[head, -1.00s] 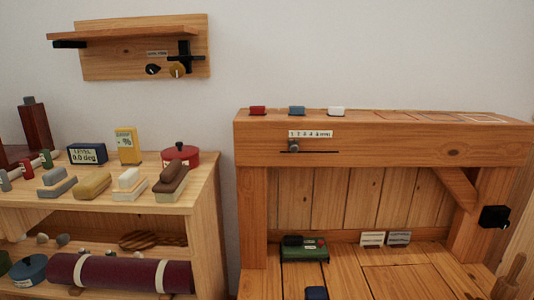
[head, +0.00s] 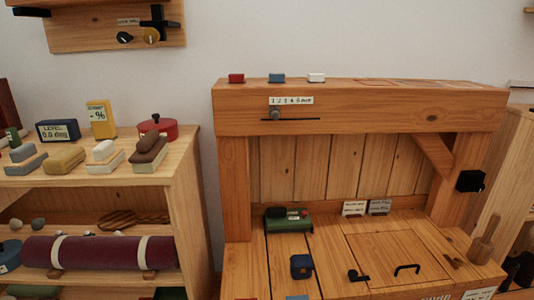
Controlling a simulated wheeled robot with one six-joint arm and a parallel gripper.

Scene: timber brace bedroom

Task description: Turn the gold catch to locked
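A round gold knob (head: 151,35) with a pale pointer mark sits on the wooden wall shelf's backboard at the upper left; it looks like the gold catch. A black knob (head: 124,37) is to its left, under a small label (head: 128,21) too small to read surely. A black lever-like fitting (head: 158,18) is just above and right of the gold knob. Whether the catch is locked cannot be told. My gripper is not in view.
A wooden shelf unit (head: 190,190) with blocks, a red pot (head: 158,126) and a rolled maroon mat (head: 90,252) stands below left. A timber bench (head: 330,260) with a raised beam (head: 400,119) fills the right. Bare wall lies between wall shelf and bench.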

